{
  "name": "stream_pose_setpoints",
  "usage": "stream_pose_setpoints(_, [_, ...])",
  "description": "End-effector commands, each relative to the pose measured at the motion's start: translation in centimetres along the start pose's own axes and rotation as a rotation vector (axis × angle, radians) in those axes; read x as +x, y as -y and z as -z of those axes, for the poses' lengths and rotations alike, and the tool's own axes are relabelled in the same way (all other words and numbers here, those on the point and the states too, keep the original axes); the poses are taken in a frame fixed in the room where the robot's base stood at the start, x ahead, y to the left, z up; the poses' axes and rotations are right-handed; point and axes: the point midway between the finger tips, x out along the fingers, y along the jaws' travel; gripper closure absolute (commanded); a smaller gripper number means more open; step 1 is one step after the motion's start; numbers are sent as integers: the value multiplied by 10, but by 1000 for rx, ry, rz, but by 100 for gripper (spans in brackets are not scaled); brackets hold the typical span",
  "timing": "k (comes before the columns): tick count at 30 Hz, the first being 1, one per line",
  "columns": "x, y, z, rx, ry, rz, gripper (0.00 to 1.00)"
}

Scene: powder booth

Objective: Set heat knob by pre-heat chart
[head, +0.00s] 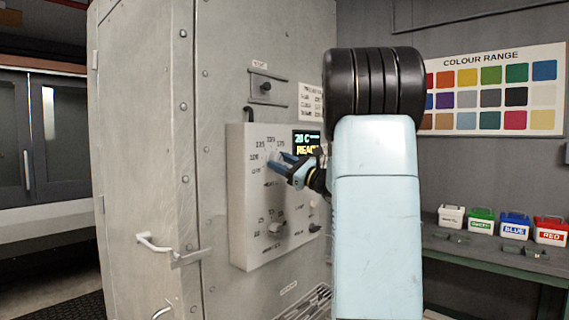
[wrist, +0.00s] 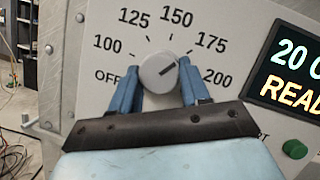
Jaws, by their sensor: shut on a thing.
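The heat knob (wrist: 158,72) is a round grey-white dial on the control panel (head: 250,200). Its scale runs OFF, 100, 125, 150, 175, 200. The dark pointer line slants right and slightly up, roughly toward 175. My gripper (wrist: 157,92) is shut on the knob, with one blue finger on each side; it also shows against the panel in the head view (head: 281,160). The display (wrist: 292,70) reads "20" and "READ", cut off at the picture edge. A small chart (head: 311,101) hangs above the panel, partly behind my arm, its text too small to read.
A green button (wrist: 294,149) sits right of the knob. A lower knob (head: 275,228) is on the same panel. A door handle (head: 165,248) juts out at left. Labelled powder boxes, including a blue one (head: 514,226), stand on a bench at right.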

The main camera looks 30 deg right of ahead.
Motion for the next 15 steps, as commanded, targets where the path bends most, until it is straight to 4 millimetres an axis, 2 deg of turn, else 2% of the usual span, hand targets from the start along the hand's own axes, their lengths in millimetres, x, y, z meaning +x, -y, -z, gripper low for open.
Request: stream_pose_setpoints(15, [4,0,-3,106,7,45,84])
